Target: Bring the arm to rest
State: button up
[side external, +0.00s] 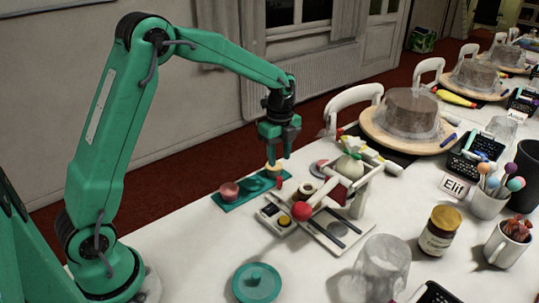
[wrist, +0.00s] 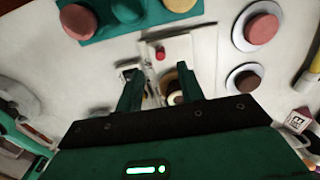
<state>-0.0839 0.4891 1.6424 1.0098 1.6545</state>
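My gripper (side external: 279,152) hangs from my green arm above the white table, over the back edge of a teal tray and left of a small machine-like stand. It points down. In the wrist view its two green fingers (wrist: 160,85) stand apart with a gap between them, and I see nothing gripped there. Small parts of the stand and a dark, cream-ringed round piece show below and between the fingers. From the side view I cannot tell the exact height of the fingertips above the things under them.
The teal tray (side external: 233,200) holds a pink round piece (side external: 229,190). The stand (side external: 349,190) has a red ball (side external: 301,211). A cake turntable (side external: 375,135) stands behind right.

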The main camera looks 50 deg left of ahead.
jog(key=shift+r, duration=0.1)
jog(key=s+d+r+n+t, duration=0.25)
jog(key=s+r+n, duration=0.55)
jog(key=s+r, duration=0.4)
jog(key=s+d+n+t, duration=0.1)
jog(key=s+n+t, duration=0.2)
jog(key=s+n, duration=0.7)
jog(key=s, duration=0.4)
jog(key=shift+s+d+r, duration=0.15)
jog(key=shift+d+r, duration=0.15)
jog(key=shift+r, duration=0.1)
